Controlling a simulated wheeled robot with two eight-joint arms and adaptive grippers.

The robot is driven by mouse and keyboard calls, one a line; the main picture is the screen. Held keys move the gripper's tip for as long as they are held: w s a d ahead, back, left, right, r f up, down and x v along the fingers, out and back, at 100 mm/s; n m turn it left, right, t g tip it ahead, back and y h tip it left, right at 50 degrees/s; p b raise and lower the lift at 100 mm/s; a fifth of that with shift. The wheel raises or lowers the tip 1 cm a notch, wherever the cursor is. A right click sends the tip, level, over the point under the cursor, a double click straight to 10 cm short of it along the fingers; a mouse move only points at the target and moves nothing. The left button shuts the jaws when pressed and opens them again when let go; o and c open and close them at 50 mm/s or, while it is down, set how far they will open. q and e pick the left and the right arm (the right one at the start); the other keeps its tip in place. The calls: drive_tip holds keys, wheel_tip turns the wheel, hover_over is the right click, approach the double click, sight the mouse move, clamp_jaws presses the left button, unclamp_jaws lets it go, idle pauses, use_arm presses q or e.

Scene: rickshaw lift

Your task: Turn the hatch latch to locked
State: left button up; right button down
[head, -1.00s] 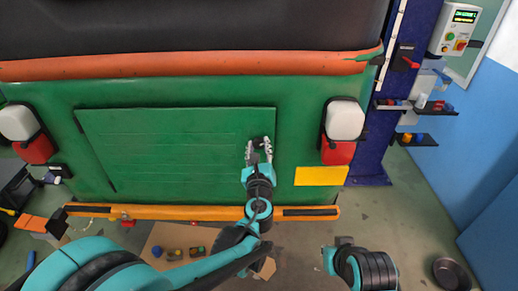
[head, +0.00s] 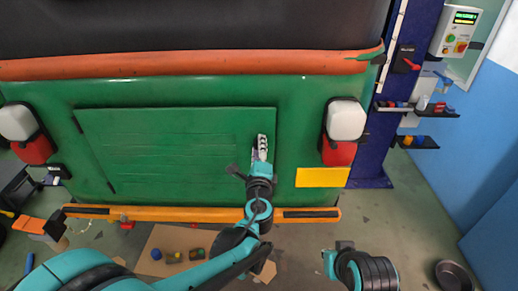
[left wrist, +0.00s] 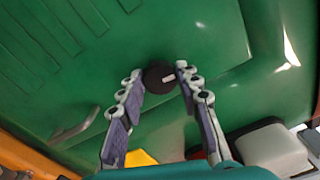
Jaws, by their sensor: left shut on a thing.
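The green hatch (head: 165,150) is a wide panel in the green rear wall of the rickshaw. Its latch is a round black knob with a short pale mark, seen in the left wrist view (left wrist: 158,77) between my fingertips. In the head view the latch is hidden behind my left gripper (head: 260,148), near the hatch's right edge. My left gripper is shut on the latch, one finger on each side, and shows edge-on in the head view.
A white and red lamp (head: 343,130) and a yellow plate (head: 321,177) are right of the hatch. An orange bumper bar (head: 190,214) runs below it. Small parts lie on cardboard (head: 205,236) on the floor. A blue post (head: 372,155) stands at right.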

use_arm(q)
drive_tip(key=shift+n, duration=0.9)
drive_tip(key=o, duration=1.1)
drive_tip(key=shift+o, duration=0.2)
drive_tip(key=s, duration=1.2)
